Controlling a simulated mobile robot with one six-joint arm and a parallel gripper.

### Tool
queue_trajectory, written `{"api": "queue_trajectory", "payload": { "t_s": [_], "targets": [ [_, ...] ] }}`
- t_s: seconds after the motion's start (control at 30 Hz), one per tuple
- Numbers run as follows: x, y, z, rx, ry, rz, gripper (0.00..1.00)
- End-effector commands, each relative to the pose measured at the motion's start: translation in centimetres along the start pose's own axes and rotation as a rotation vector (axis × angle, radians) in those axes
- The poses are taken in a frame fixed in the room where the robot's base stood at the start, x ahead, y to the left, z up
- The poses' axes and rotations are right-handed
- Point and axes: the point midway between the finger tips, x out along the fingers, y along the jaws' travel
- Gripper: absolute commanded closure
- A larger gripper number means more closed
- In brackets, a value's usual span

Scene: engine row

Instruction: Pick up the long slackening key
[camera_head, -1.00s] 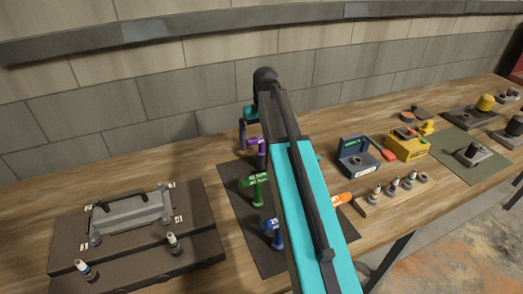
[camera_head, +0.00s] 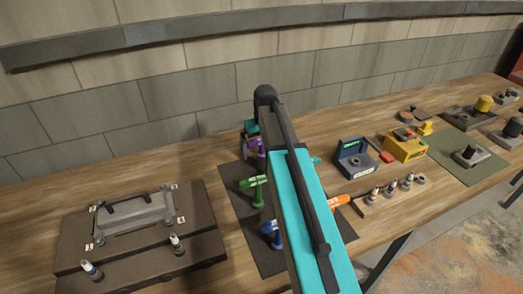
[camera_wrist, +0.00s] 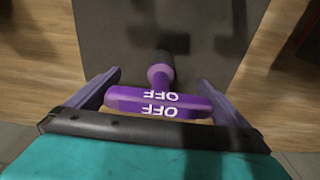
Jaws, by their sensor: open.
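A purple T-shaped key (camera_wrist: 160,103) marked OFF stands upright on a dark mat (camera_wrist: 120,25). In the wrist view its crossbar lies between the two fingers of my gripper (camera_wrist: 159,80), which are open, one at each end. I cannot tell whether they touch it. In the head view the purple key (camera_head: 259,151) shows beside my arm, partly hidden, with my gripper (camera_head: 250,138) right at it. Which length of key it is I cannot tell.
A green key (camera_head: 253,187) and a blue key (camera_head: 276,236) stand nearer on the same mat; an orange one (camera_head: 340,200) shows right of my arm. A dark fixture board (camera_head: 205,220) lies left. Blue (camera_head: 355,158) and yellow (camera_head: 405,148) boxes stand right. A wall rises behind.

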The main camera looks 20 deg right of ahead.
Motion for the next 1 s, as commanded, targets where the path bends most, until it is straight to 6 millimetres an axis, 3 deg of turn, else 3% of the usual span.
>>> {"api": "queue_trajectory", "payload": {
  "t_s": [0.63, 0.67, 0.83, 1.0],
  "targets": [
    [0.4, 0.06, 0.02, 0.001, 0.0, 0.0, 0.0],
    [0.4, 0.06, 0.02, 0.001, 0.0, 0.0, 0.02],
    [0.39, 0.08, 0.02, 0.001, 0.0, 0.0, 0.3],
    [0.31, 0.09, -0.02, 0.001, 0.002, 0.0, 0.33]
  ]
}}
